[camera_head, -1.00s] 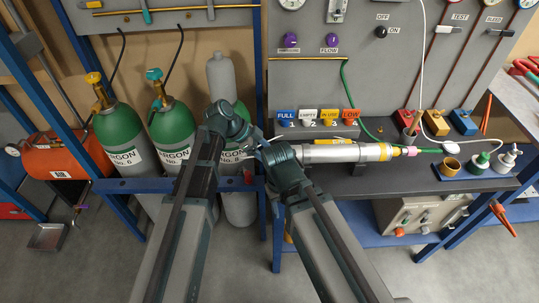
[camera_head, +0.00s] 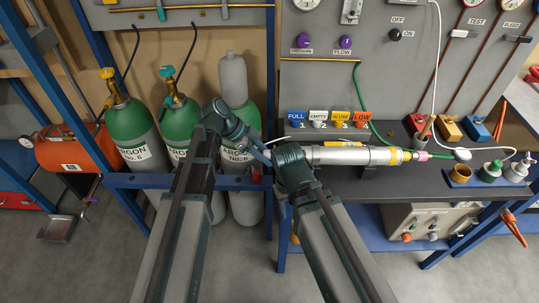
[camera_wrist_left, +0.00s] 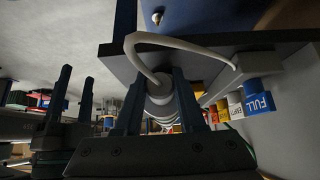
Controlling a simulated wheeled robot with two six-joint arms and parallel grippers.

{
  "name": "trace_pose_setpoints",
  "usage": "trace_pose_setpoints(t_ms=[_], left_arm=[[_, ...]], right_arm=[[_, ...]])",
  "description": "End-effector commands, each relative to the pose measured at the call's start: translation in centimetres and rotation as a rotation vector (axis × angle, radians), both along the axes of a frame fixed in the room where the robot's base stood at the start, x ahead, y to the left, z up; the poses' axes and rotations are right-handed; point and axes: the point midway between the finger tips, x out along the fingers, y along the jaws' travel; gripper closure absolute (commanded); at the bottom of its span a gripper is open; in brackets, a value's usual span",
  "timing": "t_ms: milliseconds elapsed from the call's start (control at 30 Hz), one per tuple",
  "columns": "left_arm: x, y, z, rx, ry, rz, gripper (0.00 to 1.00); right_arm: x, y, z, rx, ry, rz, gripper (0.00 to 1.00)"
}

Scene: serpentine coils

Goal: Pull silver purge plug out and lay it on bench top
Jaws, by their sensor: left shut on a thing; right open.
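A long silver tube (camera_head: 352,156) lies level along the front of the bench top (camera_head: 385,187), with a yellow band and a pink fitting at its right end. My left gripper (camera_wrist_left: 157,76) is shut at the tube's left end, where the silver plug (camera_wrist_left: 158,90) shows between its fingers. A pale thin hose (camera_wrist_left: 185,44) loops from there to the bench edge. In the head view the plug is hidden behind my wrists, so I cannot tell how far it sits in the tube. My right gripper (camera_wrist_left: 74,85) is open and empty beside the left one.
Green argon cylinders (camera_head: 138,135) stand left of the bench. Small labelled blocks (camera_head: 330,119) line the back of the bench top. Brass and green-white fittings (camera_head: 460,174) stand at the right. Bare dark bench top lies in front of the tube.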

Motion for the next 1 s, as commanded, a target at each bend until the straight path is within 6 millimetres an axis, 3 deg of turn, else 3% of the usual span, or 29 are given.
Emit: trace_pose_setpoints(t_ms=[400,1000], left_arm=[[0.0,1.7,0.0,-0.001,0.001,-0.001,1.0],[0.0,1.7,0.0,-0.001,0.001,-0.001,1.0]], right_arm=[[0.0,0.0,0.0,0.0,0.0,0.0,0.5],[0.0,0.0,0.0,0.0,0.0,0.0,0.5]])
